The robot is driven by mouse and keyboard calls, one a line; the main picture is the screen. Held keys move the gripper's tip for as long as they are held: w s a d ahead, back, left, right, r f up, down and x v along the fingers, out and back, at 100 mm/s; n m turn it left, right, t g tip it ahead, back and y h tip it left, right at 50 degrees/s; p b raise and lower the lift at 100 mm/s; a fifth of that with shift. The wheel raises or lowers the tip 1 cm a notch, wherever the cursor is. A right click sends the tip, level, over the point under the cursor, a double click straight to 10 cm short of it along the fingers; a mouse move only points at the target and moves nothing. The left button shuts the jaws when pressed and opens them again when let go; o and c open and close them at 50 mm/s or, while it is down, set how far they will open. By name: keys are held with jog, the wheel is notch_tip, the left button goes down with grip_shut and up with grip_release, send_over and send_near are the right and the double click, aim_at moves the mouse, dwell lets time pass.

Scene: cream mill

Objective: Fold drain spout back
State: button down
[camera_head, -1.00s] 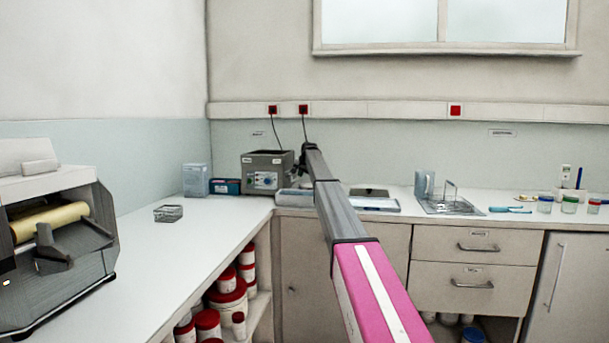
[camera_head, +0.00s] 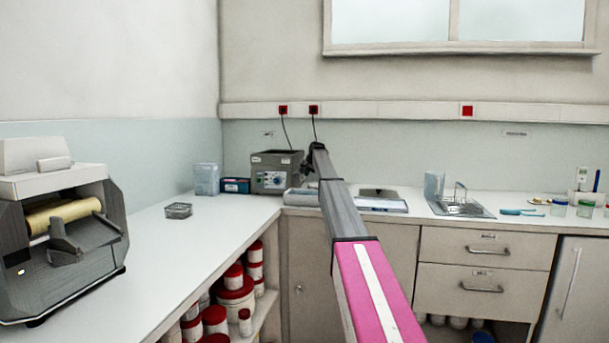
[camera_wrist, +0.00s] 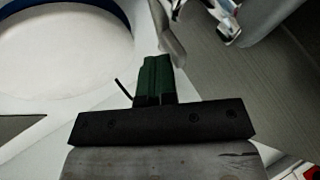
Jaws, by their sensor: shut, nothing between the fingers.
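My gripper (camera_wrist: 154,80) shows in the wrist view with its green fingers together and nothing between them. A grey, curved, narrow piece (camera_wrist: 168,36) lies just beyond the fingertips; it may be the drain spout, but I cannot tell for sure. Whether the fingers touch it is unclear. In the head view my arm reaches away toward the back counter, and its far end is beside a grey box with knobs (camera_head: 277,172). My gripper is too small there to make out. No spout can be made out in the head view.
A large white round surface with a blue rim (camera_wrist: 65,45) fills the wrist view's left. Red-lidded tubs (camera_head: 236,290) fill the shelf below. A metal tray (camera_head: 462,208) stands right of my arm.

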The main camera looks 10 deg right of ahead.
jog(key=shift+s, duration=0.2)
jog(key=shift+s+d, duration=0.35)
jog(key=shift+s, duration=0.2)
jog(key=shift+d, duration=0.1)
